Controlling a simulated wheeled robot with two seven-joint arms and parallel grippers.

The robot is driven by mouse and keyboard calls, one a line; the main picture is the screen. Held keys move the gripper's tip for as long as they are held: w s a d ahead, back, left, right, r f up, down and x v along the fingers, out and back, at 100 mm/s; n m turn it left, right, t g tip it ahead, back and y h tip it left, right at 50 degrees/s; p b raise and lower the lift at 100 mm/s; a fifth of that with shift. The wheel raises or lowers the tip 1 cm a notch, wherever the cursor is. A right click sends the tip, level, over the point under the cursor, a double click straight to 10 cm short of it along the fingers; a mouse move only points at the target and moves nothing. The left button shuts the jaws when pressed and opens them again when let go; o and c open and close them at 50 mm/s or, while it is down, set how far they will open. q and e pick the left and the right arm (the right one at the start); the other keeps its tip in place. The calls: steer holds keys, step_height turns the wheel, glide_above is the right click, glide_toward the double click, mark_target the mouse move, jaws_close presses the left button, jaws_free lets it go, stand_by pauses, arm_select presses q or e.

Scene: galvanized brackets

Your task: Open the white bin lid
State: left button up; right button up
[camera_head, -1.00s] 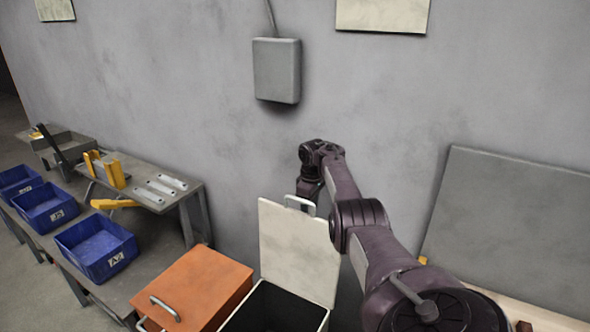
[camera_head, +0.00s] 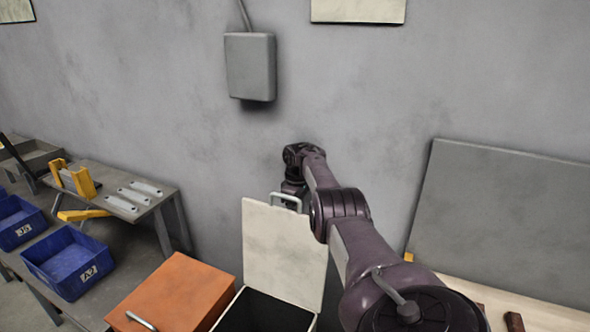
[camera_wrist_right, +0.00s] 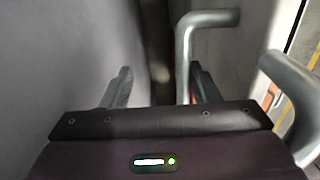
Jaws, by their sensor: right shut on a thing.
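The white bin lid (camera_head: 284,250) stands raised, roughly upright, at the back of its bin in the head view. The bin's opening (camera_head: 262,308) shows dark inside below it. A grey metal handle (camera_head: 287,197) sits at the lid's top edge. My right gripper (camera_head: 292,188) is at that handle, partly hidden behind the lid and wrist. In the right wrist view, the handle bar (camera_wrist_right: 186,55) passes beside the right finger of my gripper (camera_wrist_right: 162,85), which is shut on it. My left gripper is in neither view.
An orange-lidded bin (camera_head: 178,292) stands just left of the white one. Blue crates (camera_head: 68,262) and a grey bench with metal brackets (camera_head: 140,190) are farther left. The grey wall is close behind the lid. A grey panel (camera_head: 510,215) leans at right.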

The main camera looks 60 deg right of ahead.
steer(key=shift+a, duration=0.3)
steer(key=shift+c, duration=0.4)
steer(key=shift+w+d+r, duration=0.1)
steer(key=shift+d+r, duration=0.05)
steer(key=shift+r, duration=0.05)
steer(key=r, duration=0.1)
steer(key=r+p, duration=0.1)
steer(key=r, duration=0.3)
steer(key=shift+w+d, duration=0.35)
steer(key=shift+d, duration=0.05)
steer(key=shift+s+a+r, duration=0.1)
steer(key=shift+s+r, duration=0.1)
steer(key=shift+r, duration=0.4)
steer(key=shift+s+a+r, duration=0.1)
steer(key=shift+s+r, duration=0.05)
steer(key=shift+r, duration=0.45)
steer(key=shift+s+a+r, duration=0.1)
